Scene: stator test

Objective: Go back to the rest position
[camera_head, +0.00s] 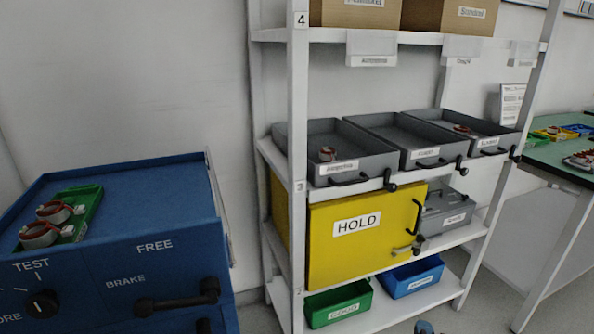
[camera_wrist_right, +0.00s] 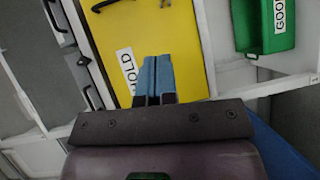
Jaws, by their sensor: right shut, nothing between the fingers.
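My right gripper (camera_wrist_right: 157,78) shows in the right wrist view with its two blue fingers together, shut and empty. It points toward the yellow HOLD box (camera_wrist_right: 135,45); I cannot tell the exact gap. In the head view only a small blue tip of the right gripper (camera_head: 424,327) shows at the bottom edge, in front of the shelf's lower right. My left gripper is in neither view.
A white shelf rack (camera_head: 299,120) holds grey trays (camera_head: 325,150), the yellow HOLD box (camera_head: 350,240), a green bin (camera_head: 338,303) and a blue bin (camera_head: 412,277). A blue test station (camera_head: 120,190) stands left. A green-topped table (camera_head: 560,160) stands right.

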